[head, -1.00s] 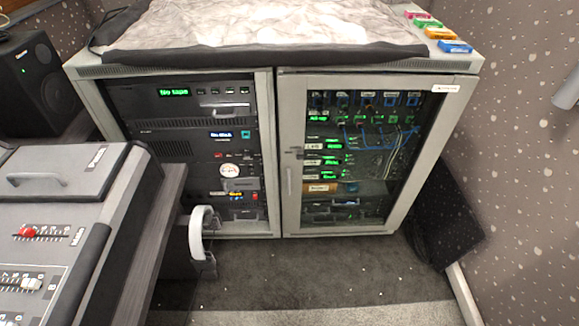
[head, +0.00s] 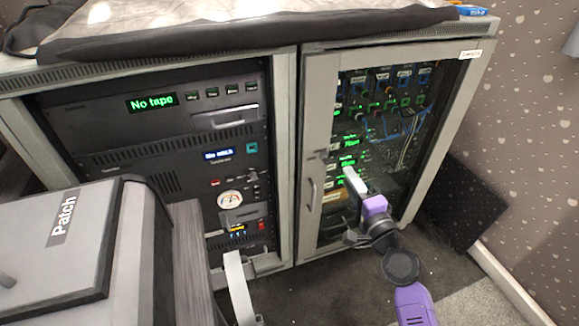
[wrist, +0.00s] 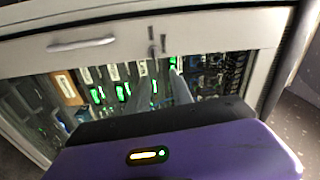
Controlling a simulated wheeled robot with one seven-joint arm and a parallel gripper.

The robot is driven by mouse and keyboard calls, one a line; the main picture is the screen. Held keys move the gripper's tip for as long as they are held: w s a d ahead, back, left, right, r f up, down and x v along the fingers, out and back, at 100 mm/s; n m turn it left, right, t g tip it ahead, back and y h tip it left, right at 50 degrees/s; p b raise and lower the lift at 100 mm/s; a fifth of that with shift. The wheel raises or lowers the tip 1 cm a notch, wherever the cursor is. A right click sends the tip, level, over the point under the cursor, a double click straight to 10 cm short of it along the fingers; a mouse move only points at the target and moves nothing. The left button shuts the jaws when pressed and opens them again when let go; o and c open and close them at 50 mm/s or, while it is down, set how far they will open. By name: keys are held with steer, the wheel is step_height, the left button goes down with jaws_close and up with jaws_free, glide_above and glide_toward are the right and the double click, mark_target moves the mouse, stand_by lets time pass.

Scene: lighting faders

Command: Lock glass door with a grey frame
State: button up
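The glass door with a grey frame (head: 316,222) covers the right bay of the rack cabinet and looks closed, flush with the cabinet. A small metal lock piece (head: 321,155) sits on its left frame strip, above a vertical bar handle (head: 311,194). In the wrist view the lock (wrist: 153,46) lies just beyond my fingertips, and the handle (wrist: 80,44) is to its left. My gripper (head: 352,180) is in front of the glass, right of and a little below the lock. In the wrist view its two fingers (wrist: 163,76) are apart, with nothing between them.
The left bay (head: 160,103) holds rack devices with no door in front. A desk console (head: 65,240) stands at the lower left. A speckled wall (head: 535,130) and a dark panel (head: 462,200) bound the right side.

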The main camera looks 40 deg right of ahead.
steer(key=w+f+m, duration=0.1)
steer(key=w, duration=0.7)
steer(key=shift+w+d+y, duration=0.15)
steer(key=shift+d+y, duration=0.1)
steer(key=shift+y, duration=0.05)
steer(key=shift+c, duration=0.5)
jaws_close()
